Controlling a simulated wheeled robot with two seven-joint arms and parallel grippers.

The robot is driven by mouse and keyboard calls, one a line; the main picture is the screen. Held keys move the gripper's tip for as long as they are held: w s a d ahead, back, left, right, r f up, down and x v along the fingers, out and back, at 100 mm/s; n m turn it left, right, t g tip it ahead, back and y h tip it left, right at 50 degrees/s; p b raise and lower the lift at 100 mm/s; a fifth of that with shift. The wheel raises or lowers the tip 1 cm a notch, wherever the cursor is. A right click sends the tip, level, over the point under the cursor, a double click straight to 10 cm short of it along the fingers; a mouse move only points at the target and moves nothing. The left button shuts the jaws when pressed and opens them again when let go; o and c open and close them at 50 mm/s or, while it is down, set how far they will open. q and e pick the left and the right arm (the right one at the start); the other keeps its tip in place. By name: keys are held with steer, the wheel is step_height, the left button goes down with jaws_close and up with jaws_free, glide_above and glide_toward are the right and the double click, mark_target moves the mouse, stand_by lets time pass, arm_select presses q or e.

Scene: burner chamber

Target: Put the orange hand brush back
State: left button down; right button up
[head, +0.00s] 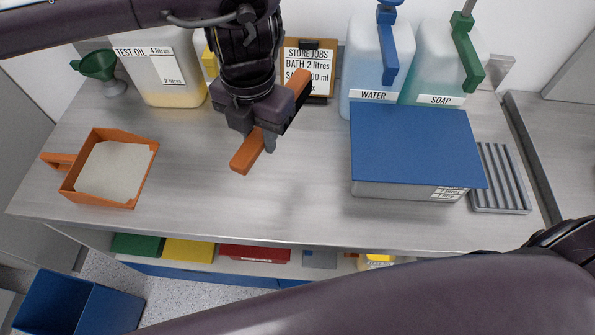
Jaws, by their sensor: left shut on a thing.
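The orange hand brush (247,159) is a long narrow bar, held tilted above the metal bench. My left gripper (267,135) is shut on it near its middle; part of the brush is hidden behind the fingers. An orange dustpan (153,152) with a handle to its left sits on the left of the bench, with a pale sheet or surface inside it. My right arm crosses the lower right of the head view, but its gripper is out of the picture.
A blue-lidded box (415,145) stands right of centre, beside a ribbed grey rack (499,178). At the back are a test oil can (165,75), a job board (318,62), and water (374,97) and soap (440,100) containers. The front middle of the bench (230,215) is clear.

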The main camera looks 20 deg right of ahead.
arm_select(q)
steer(key=f, duration=0.5)
steer(key=s+d+f+p, duration=0.1)
steer(key=f, duration=0.9)
steer(key=shift+s+d+p, duration=0.15)
steer(key=shift+s+p, duration=0.15)
steer(key=shift+p, duration=0.1)
steer(key=shift+f, duration=2.25)
steer(key=shift+f, duration=0.2)
steer(key=c, duration=1.1)
jaws_free()
steer(key=shift+r, duration=0.1)
